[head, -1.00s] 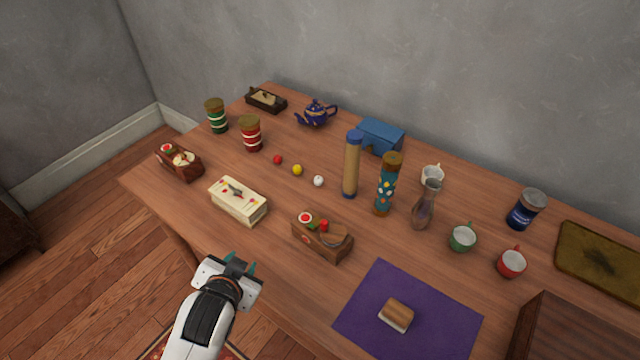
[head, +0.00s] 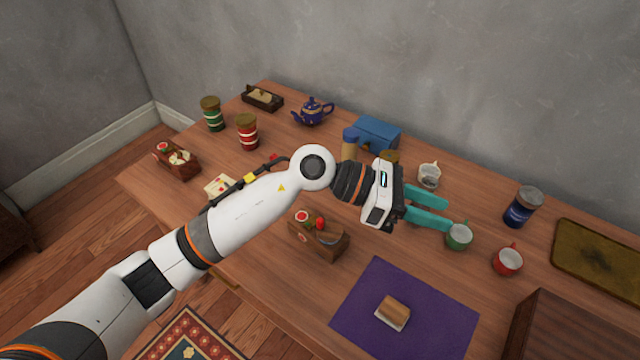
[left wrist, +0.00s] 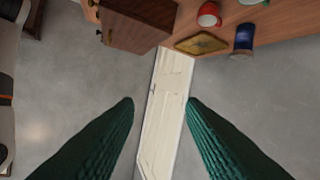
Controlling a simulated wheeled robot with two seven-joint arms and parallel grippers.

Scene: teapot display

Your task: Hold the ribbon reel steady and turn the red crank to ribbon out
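A small wooden box (head: 318,238) with a red-and-white disc and a red knob (head: 320,223) sits at the table's front middle. It looks most like the ribbon reel with its red crank, but I cannot tell for sure. A similar box (head: 177,160) with a red disc stands at the left edge. My left gripper (head: 446,213) is open and empty, above the table right of the middle box, its teal fingers pointing right near the green mug. Its two fingers show apart in the left wrist view (left wrist: 160,103). My right gripper is not in view.
My left arm crosses above the table, hiding things behind it. A green mug (head: 458,237), red mug (head: 507,261), white mug (head: 429,175) and blue can (head: 520,207) stand at the right. A purple mat (head: 440,305) lies in front. A brown box (head: 570,335) stands front right.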

